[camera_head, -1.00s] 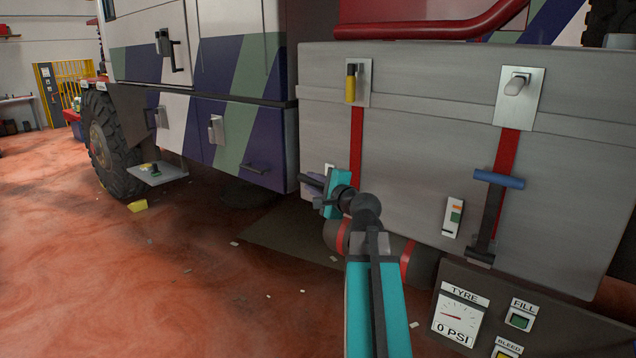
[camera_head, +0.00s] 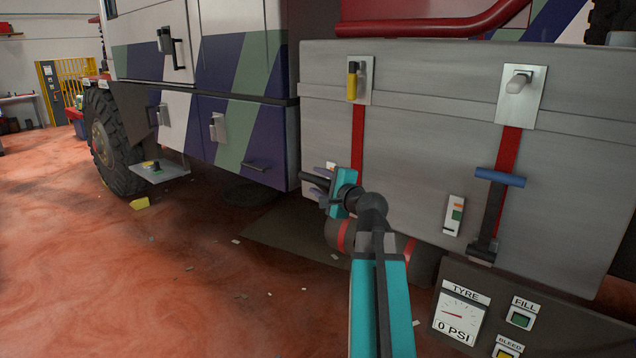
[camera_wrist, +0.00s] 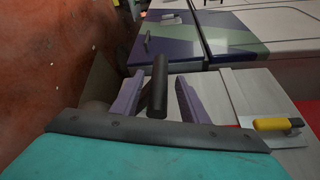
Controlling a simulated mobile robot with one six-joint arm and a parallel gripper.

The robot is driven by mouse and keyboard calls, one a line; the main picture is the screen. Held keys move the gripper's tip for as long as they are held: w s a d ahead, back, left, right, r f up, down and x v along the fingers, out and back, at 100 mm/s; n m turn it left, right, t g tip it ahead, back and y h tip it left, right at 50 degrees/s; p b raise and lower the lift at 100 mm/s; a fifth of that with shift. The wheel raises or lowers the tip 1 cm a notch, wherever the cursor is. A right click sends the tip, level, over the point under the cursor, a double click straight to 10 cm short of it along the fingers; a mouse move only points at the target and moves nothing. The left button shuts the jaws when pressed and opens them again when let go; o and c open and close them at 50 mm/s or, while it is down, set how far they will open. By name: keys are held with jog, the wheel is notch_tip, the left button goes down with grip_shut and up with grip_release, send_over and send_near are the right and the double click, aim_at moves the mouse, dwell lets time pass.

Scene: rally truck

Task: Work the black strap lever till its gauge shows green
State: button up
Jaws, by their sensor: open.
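The black strap lever (camera_wrist: 158,88) shows in the wrist view as a dark round handle on a thin bar. It lies between the two purple fingers of my gripper (camera_wrist: 157,80), which are open with a gap on either side of it. In the head view the black handle (camera_head: 314,183) sticks out to the left of my gripper (camera_head: 322,185), at the lower left of the grey box. The lever's lower part is hidden behind my gripper. A small pale plate (camera_head: 330,166) shows just above my gripper; I cannot read any gauge colour there.
A second strap lever with a blue handle (camera_head: 499,177) is on the right of the grey box (camera_head: 420,120), beside its own gauge (camera_head: 454,215). A yellow-handled latch (camera_head: 353,82) sits above the left red strap. A tyre panel (camera_head: 462,312) is at lower right. Red floor lies open at left.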

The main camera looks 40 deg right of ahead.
jog(key=v, duration=0.4)
jog(key=shift+s, duration=0.15)
jog(key=shift+s+f+b, duration=0.1)
jog(key=shift+s+b, duration=0.2)
jog(key=shift+b, duration=0.2)
jog(key=b+v, duration=0.7)
jog(key=b, duration=0.3)
jog(key=shift+s, duration=0.35)
jog(key=shift+a+r, duration=0.15)
jog(key=shift+r, duration=0.05)
